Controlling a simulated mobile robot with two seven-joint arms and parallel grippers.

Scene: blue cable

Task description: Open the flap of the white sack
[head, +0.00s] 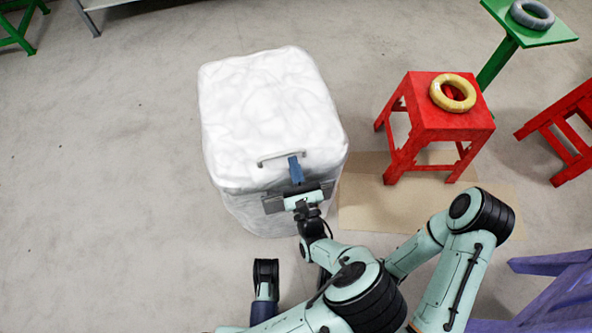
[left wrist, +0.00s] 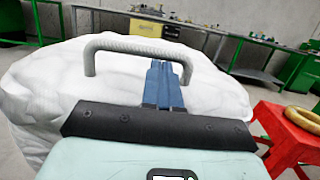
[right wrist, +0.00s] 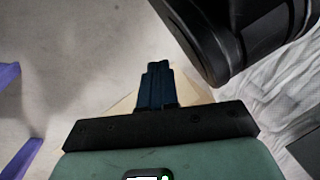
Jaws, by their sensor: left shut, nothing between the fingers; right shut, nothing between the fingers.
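The white sack (head: 262,100) stands on the floor at the centre of the head view, its wrinkled top flap lying closed. A grey bar handle (head: 275,158) sits near the flap's front edge; it also shows in the left wrist view (left wrist: 135,45). My left gripper (head: 294,160) has its blue fingers shut and empty at the handle's right end. In the left wrist view the fingertips (left wrist: 160,64) lie just below the bar, near its right leg; I cannot tell whether they touch. My right gripper (right wrist: 157,68) is shut and empty, with the sack's side at the right of its view.
A red stool (head: 440,112) with a yellow ring (head: 453,93) stands right of the sack. A green table (head: 530,30) with a grey ring (head: 532,14) is behind it. Cardboard (head: 385,205) lies on the floor. Purple furniture (head: 560,285) is at lower right. Floor left of the sack is clear.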

